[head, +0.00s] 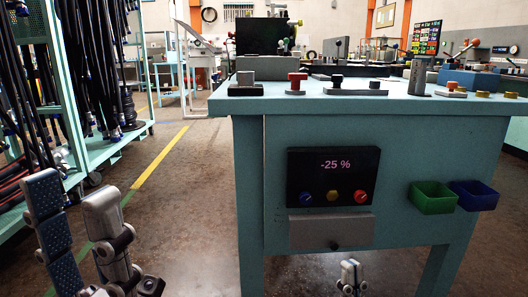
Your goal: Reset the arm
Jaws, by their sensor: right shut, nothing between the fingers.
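My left gripper (72,190) stands at the lower left of the head view, fingers pointing up. Its two grey fingers are apart, a blue textured pad shows on one, and I see nothing between them. My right gripper (350,266) shows only as a small tip at the bottom edge, in front of the workbench. It is shut and empty; the rest of that arm is out of the picture.
A teal workbench (410,140) fills the right. Its front carries a black panel (333,156) reading -25 %, a green bin (432,199) and a blue bin (474,196). A teal rack (137,133) with black hoses stands left. Floor between them is clear.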

